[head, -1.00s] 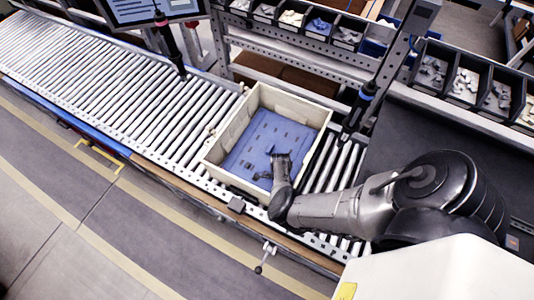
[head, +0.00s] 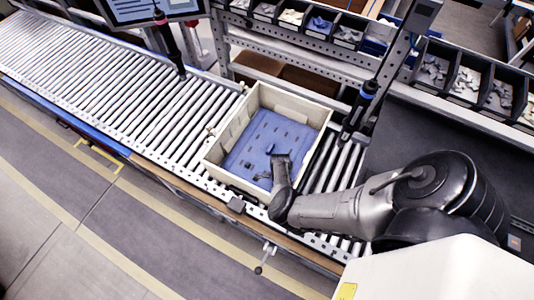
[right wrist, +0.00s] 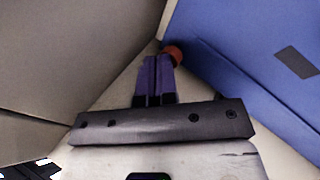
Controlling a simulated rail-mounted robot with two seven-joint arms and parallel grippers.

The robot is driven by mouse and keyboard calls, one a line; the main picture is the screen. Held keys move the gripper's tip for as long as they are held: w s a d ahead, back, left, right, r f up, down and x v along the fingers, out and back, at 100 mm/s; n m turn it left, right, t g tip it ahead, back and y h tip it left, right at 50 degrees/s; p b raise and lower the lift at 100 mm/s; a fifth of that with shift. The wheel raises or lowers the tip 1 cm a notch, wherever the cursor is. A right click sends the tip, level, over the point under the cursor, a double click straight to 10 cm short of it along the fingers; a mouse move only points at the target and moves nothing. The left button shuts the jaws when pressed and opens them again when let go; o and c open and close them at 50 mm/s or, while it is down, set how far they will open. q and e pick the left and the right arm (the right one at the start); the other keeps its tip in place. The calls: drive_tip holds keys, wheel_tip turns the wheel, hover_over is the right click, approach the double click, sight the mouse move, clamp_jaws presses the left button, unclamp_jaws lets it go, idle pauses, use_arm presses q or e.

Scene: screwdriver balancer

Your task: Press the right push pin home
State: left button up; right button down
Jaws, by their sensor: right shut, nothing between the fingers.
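My right gripper (head: 264,177) is inside the box at its near right side, low over the blue panel (head: 262,138). In the right wrist view the fingers (right wrist: 159,68) are shut with nothing between them. A round red-orange pin head (right wrist: 173,55) shows right beside the fingertips, at the edge of the blue panel (right wrist: 245,75). The fingertips look close to or touching it; I cannot tell which. The pin's shaft is hidden, and the pin cannot be made out in the head view. My left gripper is not in view.
The light box (head: 215,151) stands on a roller conveyor (head: 120,85), its walls close around my right gripper. Dark uprights with screwdrivers (head: 365,97) stand behind it. Parts bins (head: 465,85) line the back right.

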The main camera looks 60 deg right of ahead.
drive_tip(key=shift+f+b, duration=0.35)
drive_tip(key=shift+f, duration=0.1)
drive_tip(key=shift+r, duration=0.1)
idle(0.4)
drive_tip(key=shift+r+p, duration=0.25)
drive_tip(key=shift+p, duration=0.05)
wheel_tip(320, 180, up, 4)
drive_tip(key=p, duration=0.4)
drive_tip(key=shift+r, duration=0.25)
wheel_tip(320, 180, up, 13)
drive_tip(key=p, duration=0.6)
